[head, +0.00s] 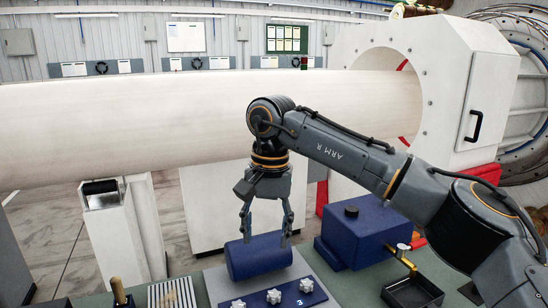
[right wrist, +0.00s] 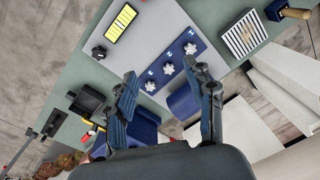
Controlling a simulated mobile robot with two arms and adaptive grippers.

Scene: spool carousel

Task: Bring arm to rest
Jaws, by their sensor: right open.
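My right gripper (head: 266,238) hangs pointing down from the right arm, fingers spread and nothing gripped between them. In the head view its fingertips overlap the top of a blue cylinder (head: 258,260) near the bench; I cannot tell whether they touch it. In the right wrist view the gripper (right wrist: 164,80) shows two dark fingers apart, with the blue cylinder (right wrist: 182,102) beyond them, closer to the right finger. My left gripper is in neither view.
A large pale roll (head: 130,125) spans behind the arm into a white housing (head: 440,75). A blue box (head: 362,228) with a black knob stands right of the gripper. A blue strip (head: 303,290) with star knobs lies in front, beside a black tray (head: 412,292).

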